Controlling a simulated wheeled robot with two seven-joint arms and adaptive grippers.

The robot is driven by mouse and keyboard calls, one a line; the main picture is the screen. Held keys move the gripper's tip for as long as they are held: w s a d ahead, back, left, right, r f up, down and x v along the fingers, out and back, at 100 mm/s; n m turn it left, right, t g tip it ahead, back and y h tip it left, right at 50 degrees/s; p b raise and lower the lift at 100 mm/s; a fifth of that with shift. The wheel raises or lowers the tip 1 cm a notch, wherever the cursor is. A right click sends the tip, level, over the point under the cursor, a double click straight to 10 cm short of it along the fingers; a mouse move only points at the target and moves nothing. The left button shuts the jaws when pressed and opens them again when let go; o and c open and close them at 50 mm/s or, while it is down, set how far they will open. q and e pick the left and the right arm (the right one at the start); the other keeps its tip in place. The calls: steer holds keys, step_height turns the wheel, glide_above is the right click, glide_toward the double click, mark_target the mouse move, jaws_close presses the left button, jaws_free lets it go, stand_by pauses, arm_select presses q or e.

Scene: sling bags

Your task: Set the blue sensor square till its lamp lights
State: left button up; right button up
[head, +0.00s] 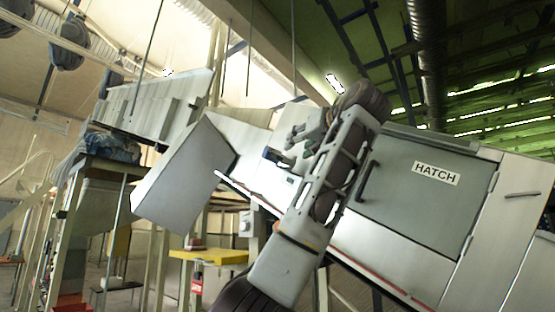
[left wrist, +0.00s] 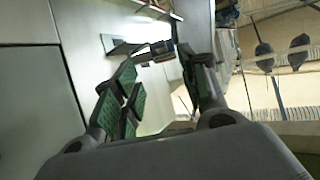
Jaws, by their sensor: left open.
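My left gripper (head: 291,144) is in front of the pale metal machine (head: 245,178), left of the hatch. Its jaws are open, and they also show in the left wrist view (left wrist: 156,64) with green pads on the fingers. A small dark piece, perhaps the sensor (left wrist: 158,52), shows between and beyond the fingertips there. A dark plate (left wrist: 124,47) stands out from the machine's wall beside it. In the head view a small dark bluish part (head: 272,155) shows at the fingertips. I cannot tell its angle, whether a finger touches it, or any lamp. My right gripper is not in view.
A grey door marked HATCH (head: 405,190) with a dark handle is right of my left arm. A grey slanted chute (head: 180,180) juts out on the left. A yellow-topped stand (head: 208,256) is below. A red-edged rail runs along the machine's lower edge.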

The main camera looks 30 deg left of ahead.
mark_target(277, 158)
arm_select(q)
steer(key=p+x, duration=0.3)
steer(key=x, duration=0.9)
steer(key=shift+a+r, duration=0.1)
steer(key=shift+a, duration=0.1)
steer(key=shift+p+x, duration=0.45)
steer(key=shift+x, duration=0.4)
steer(key=shift+w, duration=0.1)
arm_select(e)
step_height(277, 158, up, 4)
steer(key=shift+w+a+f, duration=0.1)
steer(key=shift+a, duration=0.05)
arm_select(q)
steer(key=shift+d, duration=0.1)
jaws_close()
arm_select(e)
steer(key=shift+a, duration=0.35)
